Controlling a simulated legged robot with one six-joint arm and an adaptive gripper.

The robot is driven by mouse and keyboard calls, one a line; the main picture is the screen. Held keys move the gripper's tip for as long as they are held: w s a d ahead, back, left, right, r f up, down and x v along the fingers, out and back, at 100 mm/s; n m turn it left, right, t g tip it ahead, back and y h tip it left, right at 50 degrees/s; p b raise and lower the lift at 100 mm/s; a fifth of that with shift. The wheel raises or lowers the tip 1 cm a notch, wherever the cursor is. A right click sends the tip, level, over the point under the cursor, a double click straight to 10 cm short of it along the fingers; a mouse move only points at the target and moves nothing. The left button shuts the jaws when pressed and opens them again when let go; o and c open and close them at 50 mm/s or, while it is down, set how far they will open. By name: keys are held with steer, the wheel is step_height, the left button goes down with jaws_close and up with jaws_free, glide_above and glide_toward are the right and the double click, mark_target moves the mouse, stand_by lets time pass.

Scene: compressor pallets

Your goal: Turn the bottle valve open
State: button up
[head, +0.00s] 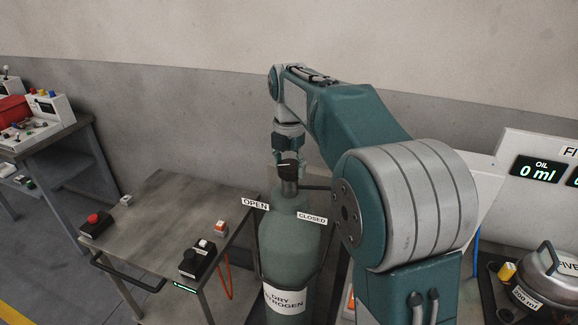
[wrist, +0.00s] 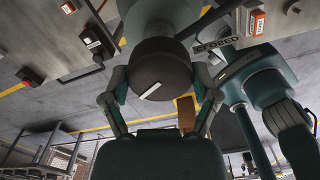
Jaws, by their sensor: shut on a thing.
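The green gas bottle (head: 290,245), labelled dry nitrogen, stands upright in a dark frame. Its dark round valve knob (head: 288,169) is at the top, under my gripper (head: 288,157). An OPEN sign (head: 255,204) is left of the bottle and a CLOSED sign (head: 312,218) is right of it. In the wrist view, the knob (wrist: 162,68) bears a short white mark, slanting. My gripper (wrist: 161,82) has one finger on each side of the knob and is shut on it. The CLOSED sign (wrist: 217,44) shows right of the knob there; the OPEN sign is not clearly readable.
A metal table (head: 165,220) with button boxes and a front handle stands left of the bottle. A workbench (head: 45,140) is at the far left. An oil display (head: 537,170) and a lidded pot (head: 545,275) are at the right. A wall stands behind.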

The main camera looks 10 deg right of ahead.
mark_target(289, 164)
steer(key=shift+w+n, duration=0.1)
steer(key=shift+n, duration=0.2)
stand_by(0.4)
steer(key=o, duration=1)
steer(key=shift+w+f, duration=0.1)
step_height(289, 164, up, 12)
